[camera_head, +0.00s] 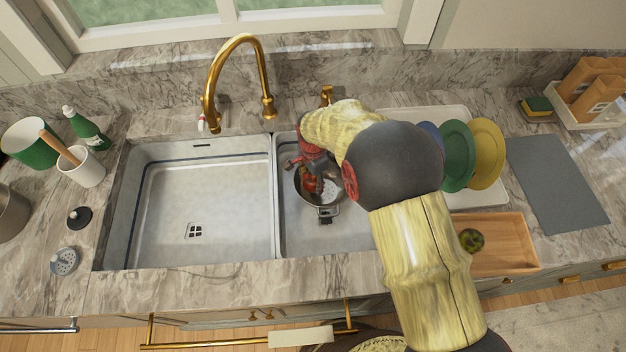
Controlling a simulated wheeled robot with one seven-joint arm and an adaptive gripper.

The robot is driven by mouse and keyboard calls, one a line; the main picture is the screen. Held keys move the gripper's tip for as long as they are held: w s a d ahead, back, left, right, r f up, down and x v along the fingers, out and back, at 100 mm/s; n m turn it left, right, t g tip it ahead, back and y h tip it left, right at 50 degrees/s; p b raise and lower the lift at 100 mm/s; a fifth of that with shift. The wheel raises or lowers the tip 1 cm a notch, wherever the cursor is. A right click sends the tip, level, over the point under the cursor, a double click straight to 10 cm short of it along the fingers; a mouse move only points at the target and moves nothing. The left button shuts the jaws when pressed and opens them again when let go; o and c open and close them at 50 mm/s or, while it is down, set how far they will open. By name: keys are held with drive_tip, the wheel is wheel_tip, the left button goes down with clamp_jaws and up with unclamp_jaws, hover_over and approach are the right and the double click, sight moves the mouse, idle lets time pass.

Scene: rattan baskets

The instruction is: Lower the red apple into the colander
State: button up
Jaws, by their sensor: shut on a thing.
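A metal colander (328,209) with a dark handle stands in the right sink basin, partly hidden under my gripper and arm. My gripper (309,176) points down over the colander and is shut on the red apple (310,186). Only a small red part of the apple shows between the fingers. It appears within the colander's rim outline; whether it touches the colander's bottom I cannot tell.
The left sink basin (205,205) is empty. A gold faucet (262,80) arches behind the basins. Green (457,160) and yellow (489,160) plates stand in a rack to the right. A wooden tray (510,245) holds a dark green round thing (471,240).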

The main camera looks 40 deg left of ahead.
drive_tip(key=shift+f, duration=0.5)
idle(0.4)
drive_tip(key=o, duration=1.3)
drive_tip(key=shift+r, duration=0.1)
wheel_tip(320, 180, up, 12)
drive_tip(key=shift+f, duration=0.15)
